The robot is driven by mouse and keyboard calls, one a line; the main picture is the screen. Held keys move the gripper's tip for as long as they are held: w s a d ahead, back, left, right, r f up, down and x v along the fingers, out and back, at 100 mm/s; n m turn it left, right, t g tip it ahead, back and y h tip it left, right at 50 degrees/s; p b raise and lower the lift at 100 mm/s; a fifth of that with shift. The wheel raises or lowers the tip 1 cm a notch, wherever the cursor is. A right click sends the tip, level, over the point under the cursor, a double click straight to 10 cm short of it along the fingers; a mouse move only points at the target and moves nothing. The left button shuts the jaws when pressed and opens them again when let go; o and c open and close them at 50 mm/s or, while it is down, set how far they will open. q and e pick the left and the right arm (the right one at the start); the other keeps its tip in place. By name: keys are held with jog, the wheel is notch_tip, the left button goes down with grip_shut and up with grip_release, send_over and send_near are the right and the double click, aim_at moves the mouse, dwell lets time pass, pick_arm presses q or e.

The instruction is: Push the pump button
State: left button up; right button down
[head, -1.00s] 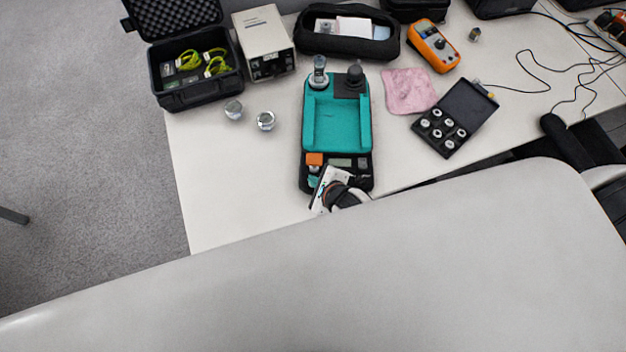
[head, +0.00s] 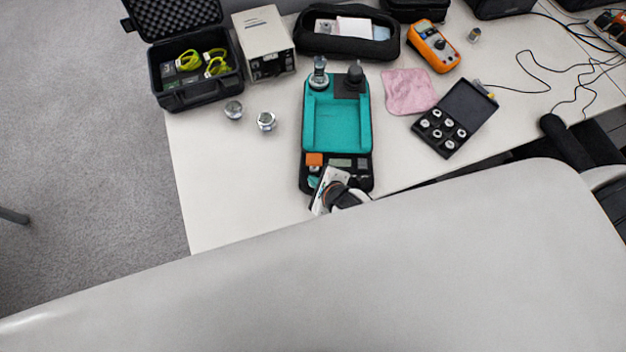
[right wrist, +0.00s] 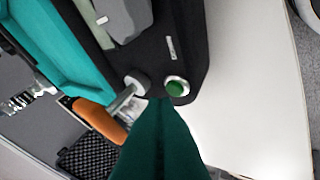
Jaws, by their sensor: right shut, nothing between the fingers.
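The teal-and-black device (head: 337,128) lies on the white table in the head view. Its black front panel carries an orange part (head: 314,159) and a small display (head: 341,162). In the right wrist view a round green button (right wrist: 176,87) with a silver ring sits on the black panel, beside a silver knob (right wrist: 138,81). No pump label is readable. My right gripper (right wrist: 160,103) is shut and empty, its dark teal fingers just beside the green button; contact cannot be told. In the head view the right gripper (head: 313,182) is over the panel's near left corner. My left gripper is not in view.
Two metal cylinders (head: 266,121) stand left of the device. A pink cloth (head: 409,91) and an open black case of round pieces (head: 455,118) lie to the right. An orange meter (head: 434,46) and a black pouch (head: 347,34) are behind. The table's front left is clear.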

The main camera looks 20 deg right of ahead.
jog(key=shift+f, duration=0.1)
dwell(0.5)
jog(key=shift+f, duration=0.4)
jog(key=shift+r+p, duration=0.5)
notch_tip(320, 180, up, 6)
jog(key=p, duration=0.6)
jog(key=shift+p, duration=0.4)
dwell(0.4)
